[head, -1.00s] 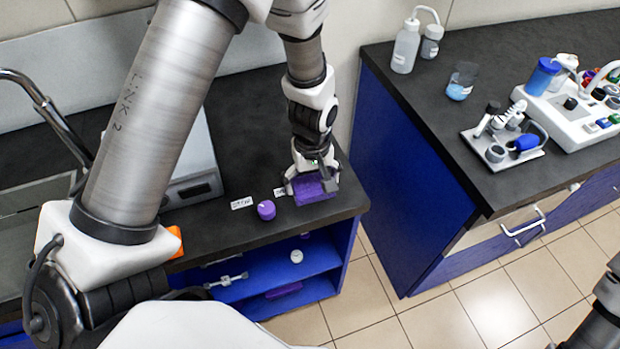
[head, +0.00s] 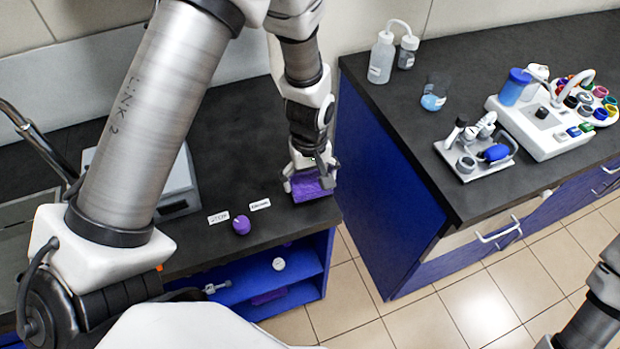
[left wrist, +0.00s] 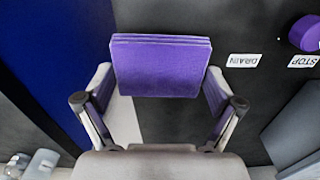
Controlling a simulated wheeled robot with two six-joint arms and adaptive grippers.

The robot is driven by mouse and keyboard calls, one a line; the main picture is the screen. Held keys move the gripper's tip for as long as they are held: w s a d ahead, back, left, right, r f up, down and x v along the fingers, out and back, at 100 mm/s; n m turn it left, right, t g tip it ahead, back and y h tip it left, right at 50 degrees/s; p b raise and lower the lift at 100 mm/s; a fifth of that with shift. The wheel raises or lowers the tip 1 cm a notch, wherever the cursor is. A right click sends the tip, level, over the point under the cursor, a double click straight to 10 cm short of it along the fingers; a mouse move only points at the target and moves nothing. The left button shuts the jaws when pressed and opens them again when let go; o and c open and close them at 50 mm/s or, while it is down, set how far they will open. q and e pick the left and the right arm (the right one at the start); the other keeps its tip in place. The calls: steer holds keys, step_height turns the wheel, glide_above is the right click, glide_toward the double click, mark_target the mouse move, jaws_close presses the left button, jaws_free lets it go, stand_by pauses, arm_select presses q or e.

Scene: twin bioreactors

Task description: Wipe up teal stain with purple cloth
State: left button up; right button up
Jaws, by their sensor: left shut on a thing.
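My left gripper (head: 311,180) is shut on the purple cloth (head: 313,189), near the right end of the left black counter (head: 230,135). In the left wrist view the cloth (left wrist: 160,68) is a folded, layered pad between the two fingers (left wrist: 160,105). I cannot tell whether the cloth touches the counter or hangs just above it. No teal stain shows in either view; the cloth and gripper hide part of the counter. My right gripper is out of view.
A purple knob (head: 241,225) and labels reading STOP (head: 218,217) and DRAIN (head: 260,205) are left of the cloth. Beyond a floor gap, the right counter (head: 410,125) bears bottles (head: 382,58), a beaker with blue liquid (head: 434,97) and instruments (head: 540,120).

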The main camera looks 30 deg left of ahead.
arm_select(q)
steer(key=shift+s+r+p, duration=0.1)
steer(key=shift+r+p, duration=0.25)
steer(key=shift+r, duration=0.4)
steer(key=shift+w+r+p, duration=0.25)
steer(key=shift+r+p, duration=0.8)
steer(key=shift+p, duration=0.05)
steer(key=shift+s+r+p, duration=0.15)
steer(key=shift+r+p, duration=0.35)
steer(key=shift+r, duration=0.05)
